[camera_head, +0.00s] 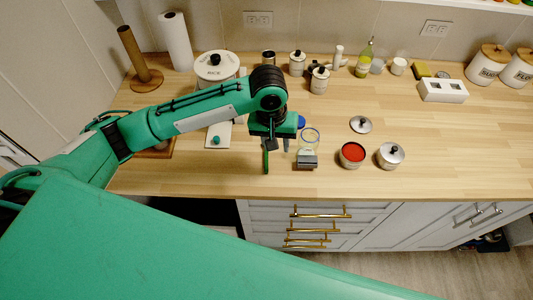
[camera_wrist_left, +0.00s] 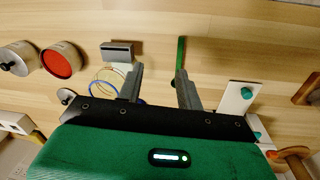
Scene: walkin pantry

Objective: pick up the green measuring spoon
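A narrow green strip, likely the green measuring spoon (camera_head: 266,160), lies on the wooden counter near its front edge. It also shows in the left wrist view (camera_wrist_left: 181,54), just beyond the tip of the finger on the right; its bowl is not clear to see. My left gripper (camera_head: 277,146) points down over the counter. In the left wrist view its two grey fingers (camera_wrist_left: 157,84) are apart with nothing between them, so it is open and empty. The strip lies in line with one finger, not midway between them. My right gripper is not in view.
A dark grey block (camera_head: 307,162) and clear ring-rimmed glassware (camera_head: 310,139) stand close to the right of the gripper. A white board (camera_head: 218,133) with a teal knob lies left.

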